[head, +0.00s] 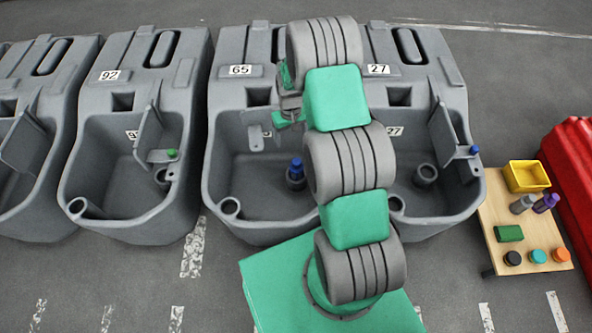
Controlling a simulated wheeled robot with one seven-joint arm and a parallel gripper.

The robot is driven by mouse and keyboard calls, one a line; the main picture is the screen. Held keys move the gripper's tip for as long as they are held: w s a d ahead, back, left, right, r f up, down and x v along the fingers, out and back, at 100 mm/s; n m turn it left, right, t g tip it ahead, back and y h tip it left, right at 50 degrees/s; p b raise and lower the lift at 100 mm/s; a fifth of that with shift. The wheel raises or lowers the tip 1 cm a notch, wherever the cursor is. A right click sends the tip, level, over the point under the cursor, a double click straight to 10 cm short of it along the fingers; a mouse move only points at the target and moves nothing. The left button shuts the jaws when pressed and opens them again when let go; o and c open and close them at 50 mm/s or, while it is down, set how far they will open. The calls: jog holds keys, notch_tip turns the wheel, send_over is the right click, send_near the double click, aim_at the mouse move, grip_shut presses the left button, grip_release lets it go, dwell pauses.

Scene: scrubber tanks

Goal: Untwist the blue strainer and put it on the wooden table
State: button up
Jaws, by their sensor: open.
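The blue strainer (296,170) stands upright in a dark round socket on the floor of the grey tank (226,190) labelled 65. My gripper (288,119) is above and slightly left of it in the picture, apart from it, open and with nothing seen in it. My arm hides part of the gripper and the right side of this tank. The wooden table (540,220) is low and stands at the far right, beside the tank labelled 27.
The table holds a yellow bin (526,176), grey and purple bottles, a green block (508,233) and several round caps. Bare wood shows in the middle. A red object (575,170) stands right of it. Other grey tanks (130,190) line the left; tank walls surround the strainer.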

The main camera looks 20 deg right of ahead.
aim_at(296, 169)
jog(key=shift+g, duration=0.3)
jog(key=f+b, duration=0.1)
jog(key=f, duration=0.6)
jog(key=d+f+b, duration=0.1)
jog(key=f+b, duration=0.1)
jog(key=f, duration=0.5)
jog(key=s+f+b, duration=0.1)
jog(key=f, duration=0.6)
jog(key=shift+d+f, duration=0.3)
jog(key=shift+f, duration=0.05)
jog(key=c, duration=1.6)
jog(key=shift+c, duration=0.2)
jog(key=shift+f+n+b, duration=0.1)
jog(key=shift+n+b, duration=0.4)
jog(key=shift+n, duration=1)
jog(key=shift+b, duration=0.3)
